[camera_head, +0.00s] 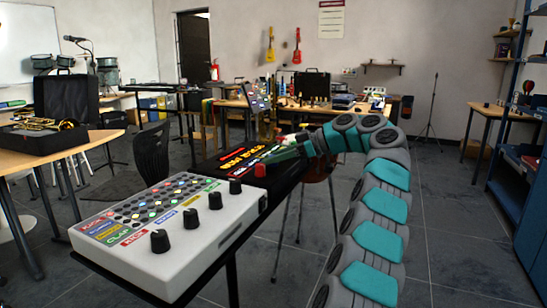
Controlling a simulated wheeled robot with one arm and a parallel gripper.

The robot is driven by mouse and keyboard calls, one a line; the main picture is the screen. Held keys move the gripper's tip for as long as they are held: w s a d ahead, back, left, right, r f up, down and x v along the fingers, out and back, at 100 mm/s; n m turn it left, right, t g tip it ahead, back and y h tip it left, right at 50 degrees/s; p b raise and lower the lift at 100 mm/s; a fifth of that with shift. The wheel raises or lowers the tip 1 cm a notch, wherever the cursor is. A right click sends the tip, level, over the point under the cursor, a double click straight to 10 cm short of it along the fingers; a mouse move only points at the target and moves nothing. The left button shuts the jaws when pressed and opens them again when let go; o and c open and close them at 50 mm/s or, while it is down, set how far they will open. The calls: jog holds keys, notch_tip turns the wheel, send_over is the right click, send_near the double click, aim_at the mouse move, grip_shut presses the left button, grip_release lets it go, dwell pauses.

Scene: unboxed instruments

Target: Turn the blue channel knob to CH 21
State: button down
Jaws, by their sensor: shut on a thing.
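The gripper is small in this view and is shut at the right part of the unit's top. What it holds is mostly hidden by the fingers and wrist; from its place it appears to be the blue channel knob. I cannot read a channel number or the knob's pointer. A small red part (260,170) shows just below the fingers.
A white pad machine (200,240) with several black knobs and coloured pads stands in front of the black unit. A chair (152,155) is to the left. A table with an open case (65,100) is farther left.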

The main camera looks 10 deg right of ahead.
jog(key=c, duration=0.6)
grip_release()
jog(key=v, duration=0.7)
jog(key=shift+d+r, duration=0.15)
jog(key=shift+d, duration=0.15)
jog(key=shift+s, duration=0.1)
